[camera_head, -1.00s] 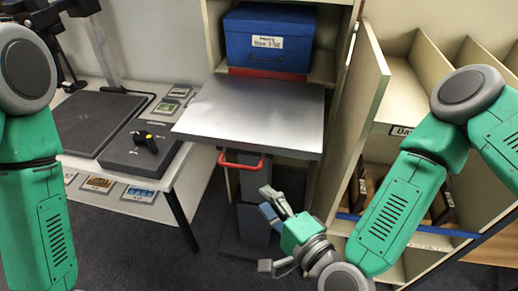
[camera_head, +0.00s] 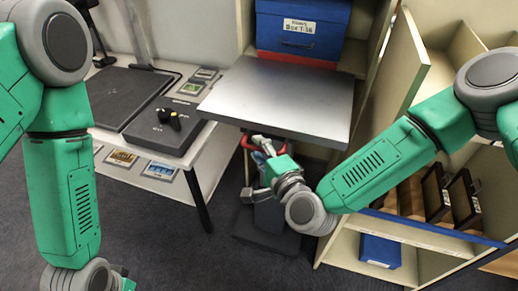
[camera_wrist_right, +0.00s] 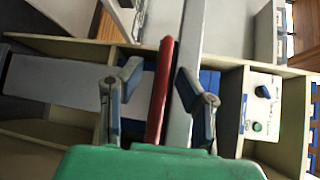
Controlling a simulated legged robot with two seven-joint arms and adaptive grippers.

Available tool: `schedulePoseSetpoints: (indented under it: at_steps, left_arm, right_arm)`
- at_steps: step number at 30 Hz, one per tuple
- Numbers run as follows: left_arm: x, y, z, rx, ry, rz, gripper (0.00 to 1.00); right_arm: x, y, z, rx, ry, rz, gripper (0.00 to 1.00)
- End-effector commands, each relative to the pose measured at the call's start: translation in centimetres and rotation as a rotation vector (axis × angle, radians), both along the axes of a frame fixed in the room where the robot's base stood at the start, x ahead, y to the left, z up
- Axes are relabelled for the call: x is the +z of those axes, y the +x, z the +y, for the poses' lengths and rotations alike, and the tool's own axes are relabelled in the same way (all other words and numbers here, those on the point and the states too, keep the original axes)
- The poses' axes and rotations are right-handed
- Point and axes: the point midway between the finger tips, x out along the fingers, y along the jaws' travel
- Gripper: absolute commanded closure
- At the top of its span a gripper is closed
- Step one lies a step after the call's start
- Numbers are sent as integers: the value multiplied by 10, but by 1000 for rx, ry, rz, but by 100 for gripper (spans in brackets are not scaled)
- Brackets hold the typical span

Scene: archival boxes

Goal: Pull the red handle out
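The red handle (camera_head: 245,143) sits under the front edge of a grey metal shelf top (camera_head: 280,98). My right gripper (camera_head: 263,145) is at the handle in the head view and covers part of it. In the right wrist view the red handle (camera_wrist_right: 160,90) runs between the two fingers of the right gripper (camera_wrist_right: 158,80). The fingers are apart, with gaps visible on both sides of the handle. My left arm hangs at the left of the head view, and its fingers are not visible.
A blue labelled box (camera_head: 302,28) stands on a shelf behind the metal top. A white table (camera_head: 165,165) with a dark control box (camera_head: 163,127) is at the left. An open cabinet with a blue bin (camera_head: 380,251) is at the right. The floor in front is clear.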

Motion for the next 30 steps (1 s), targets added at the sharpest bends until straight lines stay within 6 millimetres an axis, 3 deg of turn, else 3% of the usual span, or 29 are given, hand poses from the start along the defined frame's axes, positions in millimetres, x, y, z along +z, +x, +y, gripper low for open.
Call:
schedulePoseSetpoints:
  at_steps: [5, 7, 8, 14, 22, 30]
  left_arm:
    - [0, 0, 0, 0, 0, 0, 29]
    - [0, 0, 0, 0, 0, 0, 29]
    - [0, 0, 0, 0, 0, 0, 29]
    - [0, 0, 0, 0, 0, 0, 29]
    - [8, 0, 0, 0, 0, 0, 29]
    - [7, 0, 0, 0, 0, 0, 29]
  right_arm:
    - [0, 0, -1, 0, 1, 0, 69]
    - [0, 0, -1, 0, 0, 0, 94]
    - [0, 0, 0, -1, 0, 0, 100]
    - [-1, -1, 0, 0, -1, 2, 100]
    - [-1, -38, 13, 6, -1, 5, 100]
    - [-2, -45, 16, 11, 0, 8, 100]
